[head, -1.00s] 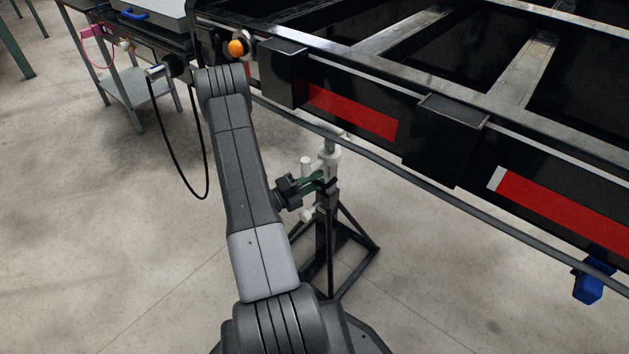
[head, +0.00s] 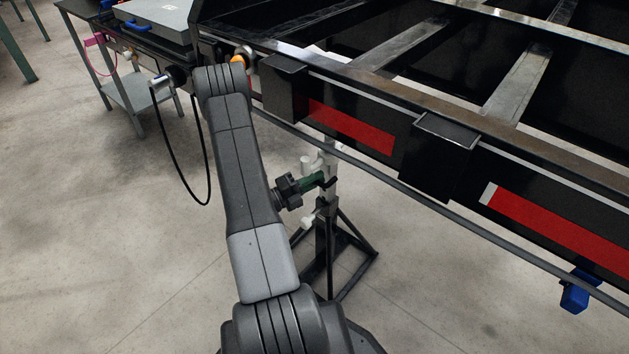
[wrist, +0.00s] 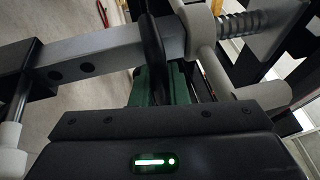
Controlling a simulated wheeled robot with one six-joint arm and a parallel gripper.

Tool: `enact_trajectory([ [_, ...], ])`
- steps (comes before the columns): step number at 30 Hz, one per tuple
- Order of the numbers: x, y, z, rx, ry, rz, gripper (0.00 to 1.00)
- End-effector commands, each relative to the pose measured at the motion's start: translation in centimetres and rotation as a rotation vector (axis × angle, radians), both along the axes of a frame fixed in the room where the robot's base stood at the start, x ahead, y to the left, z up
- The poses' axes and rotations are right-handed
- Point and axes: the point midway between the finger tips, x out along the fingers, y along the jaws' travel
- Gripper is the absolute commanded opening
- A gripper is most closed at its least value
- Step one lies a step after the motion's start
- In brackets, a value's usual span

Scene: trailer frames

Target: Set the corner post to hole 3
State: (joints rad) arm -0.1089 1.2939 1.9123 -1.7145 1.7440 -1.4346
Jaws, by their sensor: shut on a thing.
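The corner post is a black stand (head: 325,235) with a splayed base and a pale grey inner post (head: 329,190) rising from it, under the trailer's near edge. In the wrist view the grey post (wrist: 115,58) lies across the picture and runs into a black sleeve (wrist: 22,68) at left; two holes show in it. My gripper (head: 317,180) is shut on the upper part of the post, beside a white collar (head: 310,163). Dark and green parts meet the post there. A threaded or sprung rod (wrist: 238,36) shows at right. Hole numbers cannot be read.
The black trailer frame (head: 440,155) with red strips overhangs the post closely. A blue part (head: 577,292) hangs at the right. A workbench (head: 125,95) with a grey case stands at left. The floor (head: 110,270) left of my arm is clear.

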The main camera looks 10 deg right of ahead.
Motion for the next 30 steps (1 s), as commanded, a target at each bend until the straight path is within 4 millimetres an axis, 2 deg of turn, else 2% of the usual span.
enact_trajectory([
  [3, 0.1, 0.0, 0.2, -0.004, -0.005, 0.0, 0.0],
  [4, 0.1, 0.0, 0.2, -0.004, -0.005, 0.0, 0.16],
  [7, 0.1, 0.0, 0.1, -0.002, -0.004, 0.0, 0.36],
  [19, 0.0, 0.5, -0.1, 0.0, -0.001, 0.002, 0.36],
  [23, -0.3, 1.8, -0.2, -0.001, 0.001, 0.005, 0.36],
  [30, -1.3, 5.4, -0.8, 0.0, -0.001, 0.006, 0.36],
])
